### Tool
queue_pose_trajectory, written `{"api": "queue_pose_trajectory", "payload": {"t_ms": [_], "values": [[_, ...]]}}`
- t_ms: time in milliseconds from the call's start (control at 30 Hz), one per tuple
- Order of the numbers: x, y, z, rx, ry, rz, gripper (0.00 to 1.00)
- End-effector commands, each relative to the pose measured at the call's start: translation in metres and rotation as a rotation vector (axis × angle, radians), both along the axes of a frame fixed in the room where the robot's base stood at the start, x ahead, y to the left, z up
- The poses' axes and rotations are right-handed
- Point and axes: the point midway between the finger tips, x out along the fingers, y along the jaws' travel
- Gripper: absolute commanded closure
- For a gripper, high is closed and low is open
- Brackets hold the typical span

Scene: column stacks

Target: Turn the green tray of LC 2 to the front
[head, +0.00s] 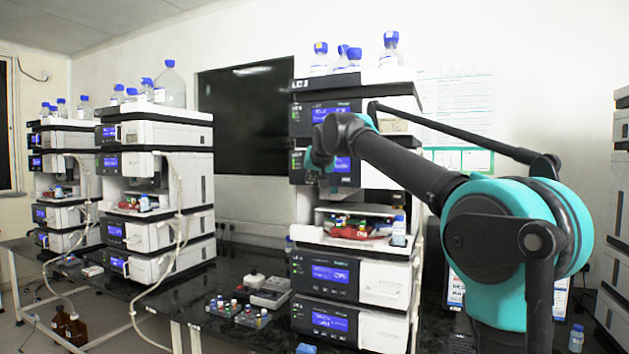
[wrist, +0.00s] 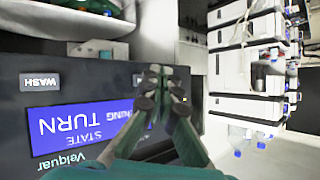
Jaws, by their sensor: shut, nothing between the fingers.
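The LC stack (head: 345,130) in front of me carries an LC label at its top; its number is too small to read surely. Its open bay holds a red tray (head: 352,233) with several small vials at the front. My gripper (head: 320,165) is at the stack's upper left front, above the bay, partly hidden by my arm. In the wrist view my gripper (wrist: 160,72) is shut and empty, fingertips together, in front of a dark panel with a blue display (wrist: 85,120) bearing the words STATE and TURN, and a WASH label (wrist: 40,80).
Blue-capped bottles (head: 390,45) stand on top. Two more stacks (head: 155,180) are at the left. Vial racks (head: 240,312) and a small device (head: 268,290) sit on the black bench.

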Motion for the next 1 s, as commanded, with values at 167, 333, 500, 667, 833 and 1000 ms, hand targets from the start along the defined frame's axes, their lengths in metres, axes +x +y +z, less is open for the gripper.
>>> {"api": "queue_pose_trajectory", "payload": {"t_ms": [167,333,500,667,833,1000], "values": [[0.000,0.000,0.000,0.000,0.000,0.000,1.00],[-0.004,0.002,0.000,0.000,0.000,0.001,1.00],[-0.018,0.007,0.000,-0.001,0.000,0.002,1.00],[-0.032,0.012,0.000,-0.001,0.000,0.003,1.00],[-0.044,0.016,0.000,0.001,0.000,0.001,1.00],[-0.047,0.018,0.000,0.000,0.000,0.001,1.00]]}}
